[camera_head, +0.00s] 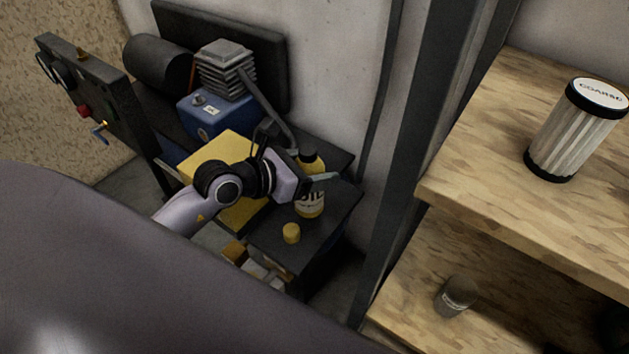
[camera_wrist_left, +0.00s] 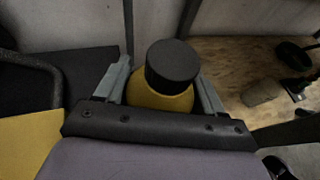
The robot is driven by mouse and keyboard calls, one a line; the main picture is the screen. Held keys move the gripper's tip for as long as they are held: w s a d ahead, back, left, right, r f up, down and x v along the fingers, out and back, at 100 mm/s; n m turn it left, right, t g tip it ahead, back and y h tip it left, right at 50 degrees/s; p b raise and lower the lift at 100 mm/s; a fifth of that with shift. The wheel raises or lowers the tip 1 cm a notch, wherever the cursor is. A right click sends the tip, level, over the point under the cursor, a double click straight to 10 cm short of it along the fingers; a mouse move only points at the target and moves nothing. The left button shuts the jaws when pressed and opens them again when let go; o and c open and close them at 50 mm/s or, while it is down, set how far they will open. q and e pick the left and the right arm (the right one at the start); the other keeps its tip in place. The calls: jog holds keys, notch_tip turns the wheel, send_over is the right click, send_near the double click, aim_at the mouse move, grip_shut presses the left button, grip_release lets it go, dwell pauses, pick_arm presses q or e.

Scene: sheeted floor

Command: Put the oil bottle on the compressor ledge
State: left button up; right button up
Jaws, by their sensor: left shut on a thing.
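The oil bottle (camera_head: 311,203) is yellow with a black cap and a label reading "OIL". It appears upright at the dark compressor ledge (camera_head: 327,235); I cannot tell if its base touches the ledge. My left gripper (camera_head: 318,180) is shut on the bottle near its top. In the left wrist view the bottle's black cap (camera_wrist_left: 172,66) shows between the two grey fingers. The compressor has a blue body (camera_head: 215,115) with a grey finned head, behind my left arm. My right gripper is not in view.
A small yellow cap-like piece (camera_head: 291,233) sits on the ledge in front of the bottle. A dark panel (camera_head: 100,100) with a gauge stands at left. A wooden shelf (camera_head: 480,150) at right holds a filter labelled "COARSE" (camera_head: 574,130); a grey canister (camera_head: 456,297) stands below.

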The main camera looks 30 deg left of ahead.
pick_arm(q)
jog(key=shift+f+b, duration=0.35)
jog(key=shift+f, duration=1.3)
jog(key=shift+f, duration=0.1)
jog(key=o, duration=1.4)
jog(key=shift+f, duration=0.1)
jog(key=shift+c, duration=0.2)
jog(key=shift+r, duration=0.2)
jog(key=shift+s+a, duration=0.15)
jog(key=shift+s, duration=0.1)
jog(key=p+v, duration=0.1)
jog(key=v, duration=1)
jog(key=shift+r, duration=0.25)
jog(key=shift+s+a, duration=0.15)
jog(key=shift+s, duration=0.05)
